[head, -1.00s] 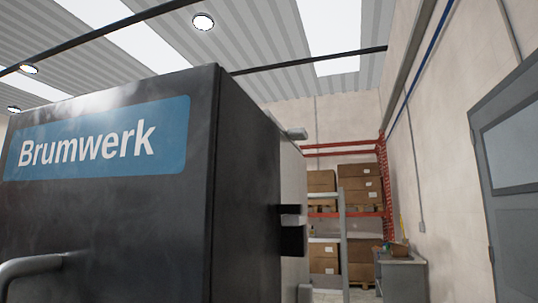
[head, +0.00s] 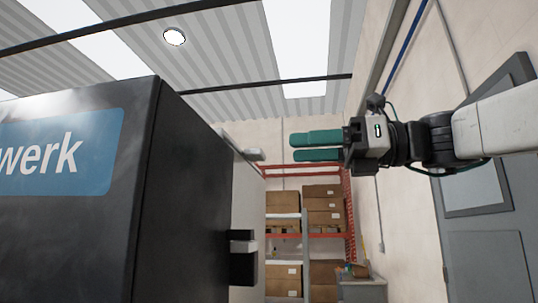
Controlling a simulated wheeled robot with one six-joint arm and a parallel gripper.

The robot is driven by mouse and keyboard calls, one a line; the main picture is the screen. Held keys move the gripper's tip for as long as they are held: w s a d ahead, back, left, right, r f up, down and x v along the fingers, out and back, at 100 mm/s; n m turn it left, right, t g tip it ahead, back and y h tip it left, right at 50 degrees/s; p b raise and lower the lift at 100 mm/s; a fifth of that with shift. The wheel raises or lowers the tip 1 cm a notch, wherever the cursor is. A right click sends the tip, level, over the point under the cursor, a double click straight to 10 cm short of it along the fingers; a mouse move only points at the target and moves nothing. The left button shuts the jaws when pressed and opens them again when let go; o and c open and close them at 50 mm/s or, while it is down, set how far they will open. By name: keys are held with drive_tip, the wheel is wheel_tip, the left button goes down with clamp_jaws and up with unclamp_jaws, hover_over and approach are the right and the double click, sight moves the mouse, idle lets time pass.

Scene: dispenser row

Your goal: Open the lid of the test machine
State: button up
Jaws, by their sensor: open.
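The black machine (head: 178,190) with a blue "Brumwerk" label (head: 40,155) fills the left of the head view. Only the end of the label's lettering shows, and its front handle is out of view. A small black bracket-like part (head: 243,262) sticks out on its right side. I cannot tell where its lid parts from its body. My gripper (head: 292,147) comes in from the right, with its two green fingers pointing left. They are apart with nothing between them. In the picture it is right of the machine and touches nothing.
A grey door (head: 490,262) stands in the right wall. At the back are red-framed shelves (head: 330,236) with cardboard boxes (head: 323,195). A grey cabinet (head: 362,290) stands by the right wall. Open space shows between the machine and the right wall.

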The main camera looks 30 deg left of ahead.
drive_tip(key=x, duration=0.7)
drive_tip(key=shift+f, duration=0.1)
